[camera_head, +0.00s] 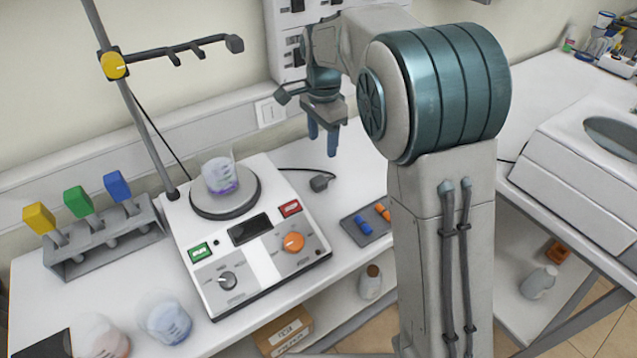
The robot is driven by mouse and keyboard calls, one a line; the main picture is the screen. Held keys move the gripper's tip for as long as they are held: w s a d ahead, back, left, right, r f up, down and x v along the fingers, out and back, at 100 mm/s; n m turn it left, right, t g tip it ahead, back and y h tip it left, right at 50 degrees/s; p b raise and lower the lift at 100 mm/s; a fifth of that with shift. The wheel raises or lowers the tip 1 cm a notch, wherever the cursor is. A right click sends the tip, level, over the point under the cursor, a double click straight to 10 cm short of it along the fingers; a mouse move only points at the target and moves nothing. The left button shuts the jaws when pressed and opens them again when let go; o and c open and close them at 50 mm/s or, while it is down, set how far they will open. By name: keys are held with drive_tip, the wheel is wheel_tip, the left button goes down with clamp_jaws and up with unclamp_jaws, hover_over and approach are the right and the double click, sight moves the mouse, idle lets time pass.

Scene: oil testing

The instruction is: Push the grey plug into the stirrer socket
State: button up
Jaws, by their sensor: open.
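The grey plug (321,183) lies on the white bench at the end of a dark cable, right of the stirrer (245,240). The cable runs from behind the stirrer. My gripper (322,142) points down with its two blue fingers apart and empty. In the picture it is just above the plug and apart from it; the exact height is hard to tell. A white wall socket (270,111) is on the trunking left of my gripper. I cannot tell whether it is the stirrer socket.
A beaker (221,176) stands on the stirrer's plate. A stand with a clamp arm (190,48) rises behind it. A rack with coloured-handled tools (105,240) is at left. A dark tray (368,228) lies at right. Bare bench surrounds the plug.

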hover_over(319, 180)
drive_tip(key=f, duration=0.7)
drive_tip(key=shift+w+d+f, duration=0.15)
drive_tip(key=shift+d+f, duration=0.05)
drive_tip(key=shift+d, duration=0.15)
drive_tip(key=shift+a+f+p, duration=0.2)
drive_tip(key=shift+f+p, duration=0.15)
drive_tip(key=shift+f, duration=1)
drive_tip(key=shift+a+f+p, duration=0.15)
drive_tip(key=shift+f+p, duration=0.15)
drive_tip(key=shift+f, duration=1)
drive_tip(key=c, duration=1)
